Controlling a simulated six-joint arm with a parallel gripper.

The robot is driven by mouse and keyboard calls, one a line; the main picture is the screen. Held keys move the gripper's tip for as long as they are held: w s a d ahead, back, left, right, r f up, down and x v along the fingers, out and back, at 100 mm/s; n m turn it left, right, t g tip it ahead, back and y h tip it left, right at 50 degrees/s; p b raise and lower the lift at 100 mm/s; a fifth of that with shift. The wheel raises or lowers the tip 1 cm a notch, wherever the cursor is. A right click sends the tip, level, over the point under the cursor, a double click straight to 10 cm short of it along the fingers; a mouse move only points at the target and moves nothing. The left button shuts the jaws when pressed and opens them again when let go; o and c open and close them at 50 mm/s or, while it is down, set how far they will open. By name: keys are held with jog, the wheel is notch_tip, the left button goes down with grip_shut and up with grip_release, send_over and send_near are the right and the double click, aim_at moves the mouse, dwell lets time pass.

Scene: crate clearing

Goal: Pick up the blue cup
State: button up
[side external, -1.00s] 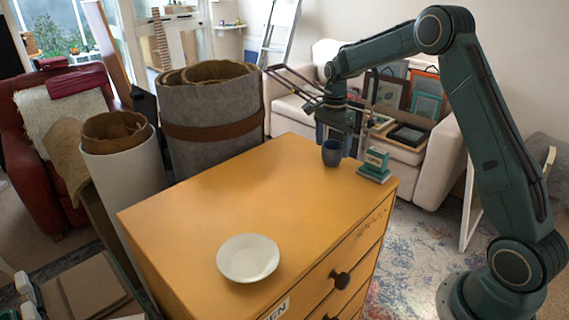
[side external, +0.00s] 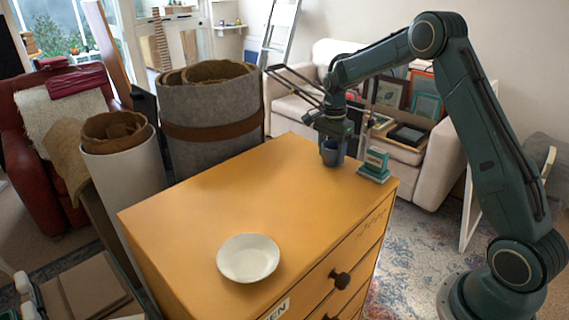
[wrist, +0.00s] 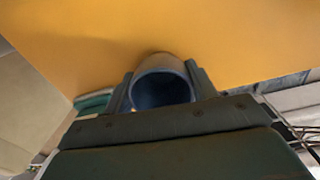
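The blue cup (side external: 329,158) stands upright on the orange-yellow dresser top (side external: 215,200), near its far right corner. My gripper (side external: 333,150) is lowered over the cup, pointing down, and covers its upper part in the side external view. In the wrist view the cup's round mouth (wrist: 161,88) faces the camera, between the fingers of my gripper (wrist: 160,85). One finger is on each side of the cup, close to its wall. The fingers look open; contact is hard to make out. The cup appears to rest on the dresser.
A green and white stamp-like block (side external: 375,165) stands close to the right of the cup, near the dresser's edge. A white bowl (side external: 248,258) sits at the front of the dresser top. The dresser top between them is clear. Tall rolls (side external: 213,115) stand behind its left side.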

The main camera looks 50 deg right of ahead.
jog(key=c, duration=0.3)
jog(key=shift+r, duration=0.1)
notch_tip(320, 180, up, 20)
jog(key=shift+f, duration=0.1)
dwell(0.6)
jog(key=shift+a, duration=0.1)
dwell(0.4)
